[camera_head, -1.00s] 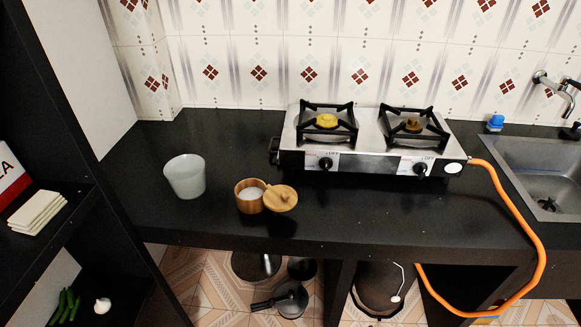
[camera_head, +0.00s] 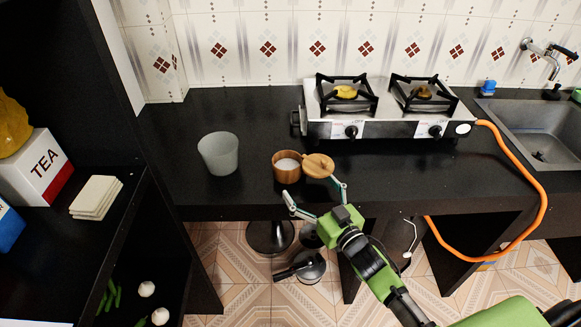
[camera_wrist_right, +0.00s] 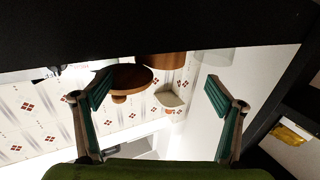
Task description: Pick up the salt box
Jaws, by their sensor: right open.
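The salt box (camera_head: 286,172) is a small round wooden pot with white salt inside, on the black counter near its front edge. Its round wooden lid (camera_head: 318,166) is swung open to the right side. My right gripper (camera_head: 313,192) is open and empty, just in front of the box and lid, with its fingers spread toward them. In the right wrist view the lid (camera_wrist_right: 130,76) and part of the box (camera_wrist_right: 162,62) show between and beyond the open fingers (camera_wrist_right: 160,93). My left gripper is not in view.
A whitish cup (camera_head: 219,155) stands left of the box. A two-burner stove (camera_head: 388,129) with an orange hose (camera_head: 532,185) is behind and right. A sink (camera_head: 540,140) is at far right. A dark shelf (camera_head: 60,235) with a tea box (camera_head: 42,168) stands left.

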